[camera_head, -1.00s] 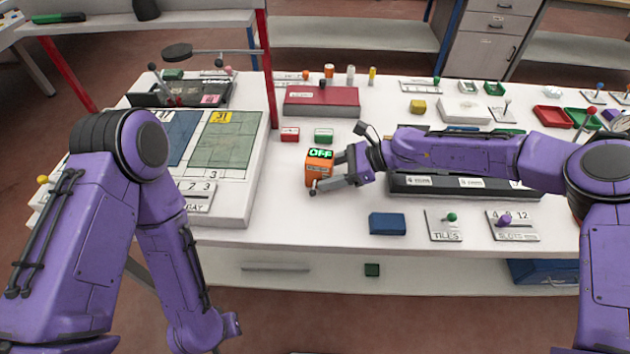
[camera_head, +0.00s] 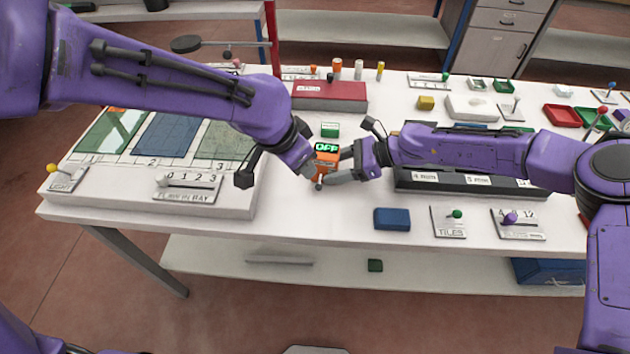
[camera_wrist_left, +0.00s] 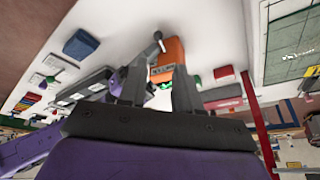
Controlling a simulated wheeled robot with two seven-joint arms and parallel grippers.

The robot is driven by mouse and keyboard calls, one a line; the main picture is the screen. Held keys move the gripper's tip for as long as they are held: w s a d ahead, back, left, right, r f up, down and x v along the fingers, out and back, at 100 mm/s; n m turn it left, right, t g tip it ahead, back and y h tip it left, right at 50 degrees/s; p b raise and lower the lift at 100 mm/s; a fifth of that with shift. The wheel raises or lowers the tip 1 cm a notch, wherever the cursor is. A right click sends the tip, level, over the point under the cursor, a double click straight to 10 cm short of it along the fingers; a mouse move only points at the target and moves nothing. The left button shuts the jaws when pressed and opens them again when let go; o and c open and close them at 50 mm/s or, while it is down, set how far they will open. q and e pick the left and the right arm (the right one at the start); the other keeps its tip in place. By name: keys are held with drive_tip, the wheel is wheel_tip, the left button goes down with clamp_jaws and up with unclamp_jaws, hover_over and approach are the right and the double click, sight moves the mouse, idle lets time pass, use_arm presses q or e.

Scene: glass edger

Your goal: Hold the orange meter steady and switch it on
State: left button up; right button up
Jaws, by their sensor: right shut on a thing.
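The orange meter (camera_head: 326,170) stands on the white table with a green "OFF" on its dark display; it also shows in the left wrist view (camera_wrist_left: 168,62). My right gripper (camera_head: 335,172) is shut on the meter from the right side. My left gripper (camera_head: 309,171) is close against the meter's left side and hides part of it. In the left wrist view its two fingers (camera_wrist_left: 160,85) are apart, pointing at the meter; whether they touch it cannot be told.
A small green box (camera_head: 330,130) and a long red box (camera_head: 330,95) stand behind the meter. The raised panel board (camera_head: 215,200) lies left, under my left arm. A blue block (camera_head: 391,219) sits front right.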

sight(319, 182)
use_arm(q)
drive_tip(key=x, duration=1.1)
drive_tip(key=shift+f, duration=0.15)
clamp_jaws()
